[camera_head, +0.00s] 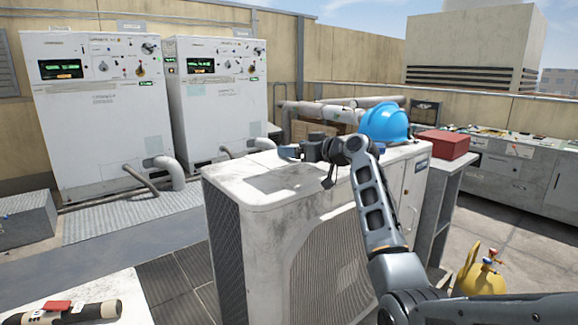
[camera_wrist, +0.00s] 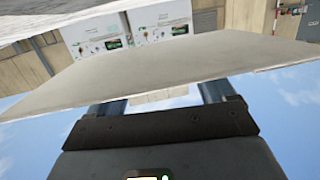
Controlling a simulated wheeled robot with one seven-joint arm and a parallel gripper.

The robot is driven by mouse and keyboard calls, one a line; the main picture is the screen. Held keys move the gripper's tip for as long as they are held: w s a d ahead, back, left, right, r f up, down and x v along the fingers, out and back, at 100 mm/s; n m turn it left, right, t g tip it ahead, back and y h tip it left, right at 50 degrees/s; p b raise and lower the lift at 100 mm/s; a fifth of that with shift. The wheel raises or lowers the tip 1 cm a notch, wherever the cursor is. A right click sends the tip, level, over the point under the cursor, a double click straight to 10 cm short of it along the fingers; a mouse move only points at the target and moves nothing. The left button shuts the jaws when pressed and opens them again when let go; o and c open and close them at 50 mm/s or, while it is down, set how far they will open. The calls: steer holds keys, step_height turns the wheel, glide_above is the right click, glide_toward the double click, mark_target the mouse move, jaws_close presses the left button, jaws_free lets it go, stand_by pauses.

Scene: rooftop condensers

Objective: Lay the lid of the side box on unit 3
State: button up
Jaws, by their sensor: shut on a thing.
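My gripper (camera_head: 308,150) reaches over the top of the nearest white condenser unit (camera_head: 300,205) in the head view. It is shut on a flat pale grey panel, which looks like the lid (camera_wrist: 170,75). The panel spans most of the wrist view, with my two fingers at its edge. In the head view the held panel is small and nearly edge-on, so its outline is hard to make out. A dark patch, apparently a shadow, lies on the unit's top below my gripper. I cannot make out the side box or any unit number.
A blue hard hat (camera_head: 384,122) and a red box (camera_head: 444,144) are to the right of my gripper. Two tall white cabinets (camera_head: 98,120) with pipes stand behind. A yellow gas cylinder (camera_head: 478,276) is on the floor at right. A torch-like tube (camera_head: 70,314) lies front left.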

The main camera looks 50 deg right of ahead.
mark_target(286, 176)
steer(key=shift+w+a+f, duration=0.45)
steer(key=shift+w, duration=0.15)
steer(key=shift+w+a+f, duration=0.4)
steer(key=shift+w, duration=0.2)
steer(key=shift+f+p, duration=0.35)
steer(key=shift+f, duration=1.7)
steer(key=shift+f, duration=0.15)
steer(key=o, duration=1.2)
steer(key=shift+r, duration=0.25)
steer(key=s+r+b, duration=0.1)
steer(key=s, duration=1)
steer(key=shift+s+a+r, duration=0.3)
steer(key=shift+s+a, duration=0.1)
steer(key=shift+a, duration=0.05)
